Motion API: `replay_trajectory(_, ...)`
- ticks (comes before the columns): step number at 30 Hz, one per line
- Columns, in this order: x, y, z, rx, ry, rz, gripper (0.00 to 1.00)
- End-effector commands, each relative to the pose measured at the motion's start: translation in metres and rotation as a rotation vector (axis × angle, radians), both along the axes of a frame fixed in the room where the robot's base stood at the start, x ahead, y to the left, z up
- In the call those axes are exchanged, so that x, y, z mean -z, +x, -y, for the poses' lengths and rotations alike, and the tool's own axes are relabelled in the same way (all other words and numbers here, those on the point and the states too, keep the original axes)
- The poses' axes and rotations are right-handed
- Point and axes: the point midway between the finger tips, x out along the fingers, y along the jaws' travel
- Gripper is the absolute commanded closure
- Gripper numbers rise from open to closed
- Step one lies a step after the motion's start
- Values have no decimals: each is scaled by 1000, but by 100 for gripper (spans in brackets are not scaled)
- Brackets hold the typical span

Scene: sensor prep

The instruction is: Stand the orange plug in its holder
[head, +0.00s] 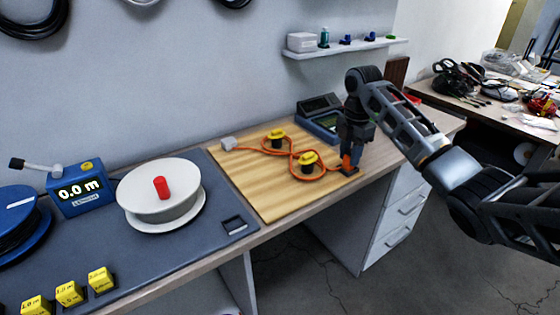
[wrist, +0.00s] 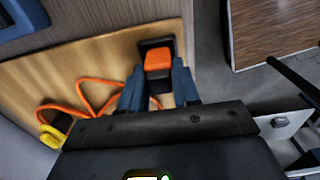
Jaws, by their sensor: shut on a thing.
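The orange plug (head: 346,161) is between the fingers of my gripper (head: 348,156), at the right front corner of the wooden board. In the wrist view the plug (wrist: 158,59) shows as an orange block between the two blue fingertips of my gripper (wrist: 158,68), which is shut on it. The dark square holder (head: 350,173) is directly under the plug; its dark rim (wrist: 145,44) shows around the plug in the wrist view. The plug looks roughly upright. I cannot tell how deep it sits in the holder.
The orange cable (head: 291,148) winds around two yellow-topped posts (head: 308,159) (head: 276,135) on the wooden board (head: 245,185), from a grey block (head: 228,143). A dark device (head: 320,117) stands behind. A white reel (head: 160,190) is to the left.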

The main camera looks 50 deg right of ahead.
Motion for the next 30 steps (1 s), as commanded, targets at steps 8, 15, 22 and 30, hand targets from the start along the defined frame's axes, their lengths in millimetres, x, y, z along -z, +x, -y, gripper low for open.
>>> replay_trajectory(8,4,0,0,0,0,0,99)
replay_trajectory(15,5,0,0,0,0,0,58)
replay_trajectory(22,5,0,0,0,0,0,39)
replay_trajectory(30,3,0,0,0,0,0,39)
